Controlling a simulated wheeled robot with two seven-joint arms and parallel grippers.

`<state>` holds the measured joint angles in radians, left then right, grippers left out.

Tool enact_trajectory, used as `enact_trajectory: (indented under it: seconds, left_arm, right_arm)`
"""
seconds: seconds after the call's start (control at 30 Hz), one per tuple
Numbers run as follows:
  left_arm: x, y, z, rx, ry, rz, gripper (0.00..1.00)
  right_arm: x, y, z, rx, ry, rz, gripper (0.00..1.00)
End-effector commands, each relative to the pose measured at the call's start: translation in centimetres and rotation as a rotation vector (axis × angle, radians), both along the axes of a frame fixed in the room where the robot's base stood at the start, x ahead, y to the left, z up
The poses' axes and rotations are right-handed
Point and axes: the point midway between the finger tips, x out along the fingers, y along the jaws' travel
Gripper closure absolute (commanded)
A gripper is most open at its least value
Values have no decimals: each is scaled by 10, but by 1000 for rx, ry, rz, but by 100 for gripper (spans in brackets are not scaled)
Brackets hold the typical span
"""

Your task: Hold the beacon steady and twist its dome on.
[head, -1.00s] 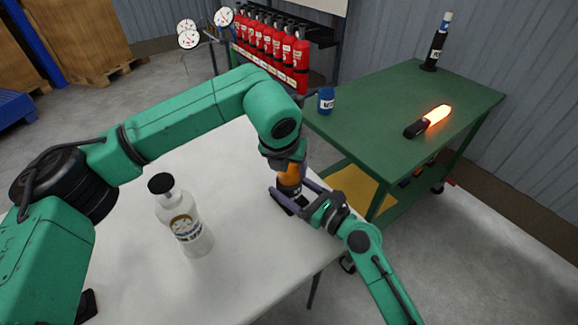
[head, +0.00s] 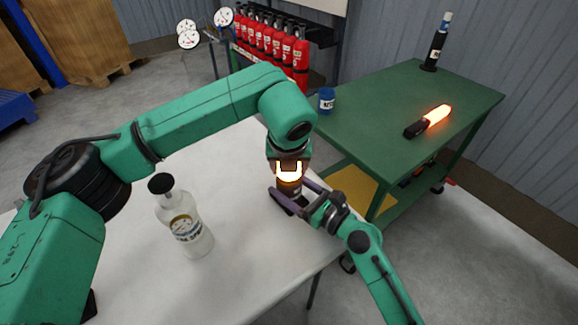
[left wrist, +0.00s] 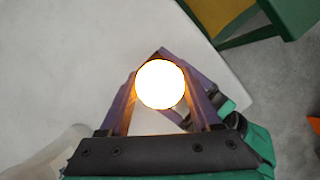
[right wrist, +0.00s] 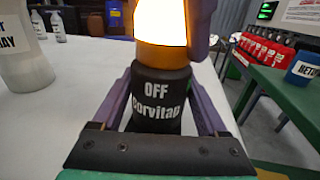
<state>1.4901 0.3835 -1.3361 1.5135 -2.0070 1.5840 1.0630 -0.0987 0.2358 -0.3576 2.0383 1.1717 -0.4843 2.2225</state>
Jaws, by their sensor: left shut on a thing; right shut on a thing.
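The beacon stands upright on the pale table, its black base (right wrist: 157,105) marked "OFF" and "Corvitap". Its dome (left wrist: 160,84) sits on top, glowing white with an orange lower rim (right wrist: 160,55). My left gripper (head: 289,166) reaches down from above and is shut on the dome, a finger on each side. My right gripper (head: 291,196) comes in low from the right and is shut around the black base. In the right wrist view the dome's top is cut off. Whether its thread is fully seated cannot be seen.
A clear bottle with a black cap (head: 183,222) stands on the pale table (head: 232,265), left of the beacon. A green cart (head: 375,105) behind holds a blue can (head: 326,100), a glowing orange baton (head: 436,117) and a black bottle (head: 436,45). Red extinguishers (head: 275,40) hang behind.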

Motion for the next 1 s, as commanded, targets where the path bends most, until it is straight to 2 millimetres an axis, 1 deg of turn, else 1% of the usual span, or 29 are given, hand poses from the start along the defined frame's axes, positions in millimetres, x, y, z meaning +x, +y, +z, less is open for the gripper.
enact_trajectory:
  seconds: [0.03,0.1,0.37,0.47,0.57,0.8,0.9,1.0]
  left_arm:
    - [1,1,1,1,-3,6,28]
    - [1,1,1,0,-2,4,5]
    - [0,0,0,0,-1,2,5]
    - [-1,0,5,-1,-2,1,5]
    - [-7,0,20,-2,-4,0,5]
    - [-32,1,80,-2,-6,1,5]
    - [-40,1,99,-1,-5,2,5]
    - [-44,1,109,0,-3,2,5]
  right_arm:
    - [0,-1,-2,-2,3,-2,100]
    - [0,-1,-2,-2,3,-2,100]
    - [0,-1,-2,-2,3,-1,100]
    - [0,-1,-2,-2,3,0,100]
    - [0,0,-2,-2,3,0,100]
    - [0,0,-2,-2,3,0,100]
    - [0,0,-2,-2,3,0,100]
    - [0,0,-2,-2,3,1,100]
